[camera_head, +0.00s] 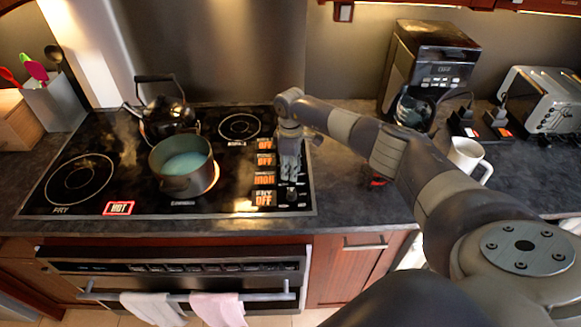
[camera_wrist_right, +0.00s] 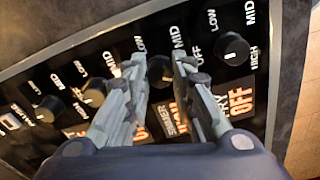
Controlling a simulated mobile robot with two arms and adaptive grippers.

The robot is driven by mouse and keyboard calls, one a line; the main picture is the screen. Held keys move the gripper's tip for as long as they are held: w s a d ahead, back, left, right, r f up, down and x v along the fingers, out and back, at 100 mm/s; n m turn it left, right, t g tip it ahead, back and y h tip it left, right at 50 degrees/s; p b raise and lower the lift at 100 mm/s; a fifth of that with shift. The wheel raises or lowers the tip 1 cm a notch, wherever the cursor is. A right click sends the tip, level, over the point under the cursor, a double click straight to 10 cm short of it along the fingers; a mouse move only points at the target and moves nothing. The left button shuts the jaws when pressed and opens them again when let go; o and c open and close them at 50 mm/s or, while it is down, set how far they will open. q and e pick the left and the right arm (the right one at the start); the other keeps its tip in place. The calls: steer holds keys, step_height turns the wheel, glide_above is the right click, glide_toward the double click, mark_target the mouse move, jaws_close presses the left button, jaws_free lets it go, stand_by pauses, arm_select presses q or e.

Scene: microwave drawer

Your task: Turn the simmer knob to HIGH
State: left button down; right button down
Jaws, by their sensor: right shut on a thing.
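The simmer knob (camera_wrist_right: 158,68) is a dark round knob in the row on the stove's control strip, seen in the right wrist view. A label reading SIMMER (camera_wrist_right: 172,127) is beside it, partly hidden by a finger. My right gripper (camera_wrist_right: 158,76) comes down over this knob with a finger on either side and is shut on it. In the head view my right gripper (camera_head: 290,178) points down at the strip and hides the knob. An orange display (camera_head: 264,180) beside it reads HIGH. My left gripper is not in view.
The fry knob (camera_wrist_right: 236,49) is close beside the gripper, with a display reading OFF. Other knobs (camera_wrist_right: 95,91) are on the other side. A pot (camera_head: 176,186) sits over a glowing burner. A kettle (camera_head: 168,117) stands behind it. A mug (camera_head: 467,158) stands on the right.

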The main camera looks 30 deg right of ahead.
steer(key=shift+w+d+r, duration=0.1)
steer(key=shift+r, duration=0.05)
steer(key=c, duration=1.3)
jaws_free()
steer(key=shift+c, duration=0.2)
step_height(320, 180, up, 12)
